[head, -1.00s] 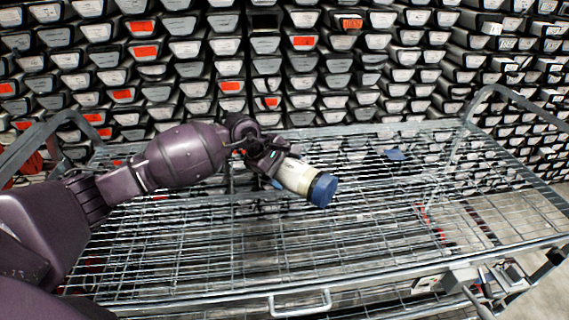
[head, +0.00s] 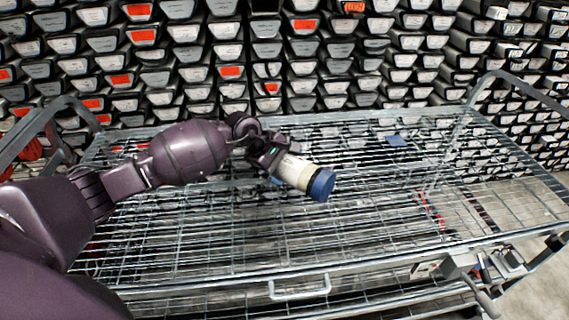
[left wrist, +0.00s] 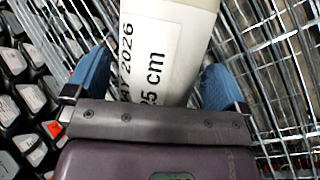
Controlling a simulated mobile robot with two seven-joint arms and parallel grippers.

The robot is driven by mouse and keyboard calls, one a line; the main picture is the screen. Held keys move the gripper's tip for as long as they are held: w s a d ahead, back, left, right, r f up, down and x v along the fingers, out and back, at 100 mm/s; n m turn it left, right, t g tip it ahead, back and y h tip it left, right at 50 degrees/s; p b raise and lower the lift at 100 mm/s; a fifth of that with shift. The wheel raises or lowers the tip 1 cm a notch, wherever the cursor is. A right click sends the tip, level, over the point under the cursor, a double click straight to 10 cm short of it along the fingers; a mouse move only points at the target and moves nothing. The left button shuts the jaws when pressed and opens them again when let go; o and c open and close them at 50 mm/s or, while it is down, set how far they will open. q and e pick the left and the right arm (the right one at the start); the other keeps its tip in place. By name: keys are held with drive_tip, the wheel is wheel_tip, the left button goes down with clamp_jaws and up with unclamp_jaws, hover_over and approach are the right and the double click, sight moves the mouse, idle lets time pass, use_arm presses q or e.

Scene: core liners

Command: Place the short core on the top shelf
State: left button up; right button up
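The short core (head: 297,173) is a cream-white cylinder with a blue cap at its right end. In the head view my left gripper (head: 273,163) is shut on it and holds it over the wire top shelf (head: 220,260) of the cart. The core tilts down to the right. I cannot tell whether the core touches the mesh. My right gripper is not in view.
The mesh shelf is mostly bare around the core. A small blue item (head: 396,141) shows at its back right. Metal tube handles (head: 530,95) rise at both ends of the cart. Stacked core trays (head: 300,60) fill the wall behind.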

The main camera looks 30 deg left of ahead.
use_arm(q)
drive_tip(key=p+v, duration=0.1)
drive_tip(key=v, duration=1.1)
idle(0.4)
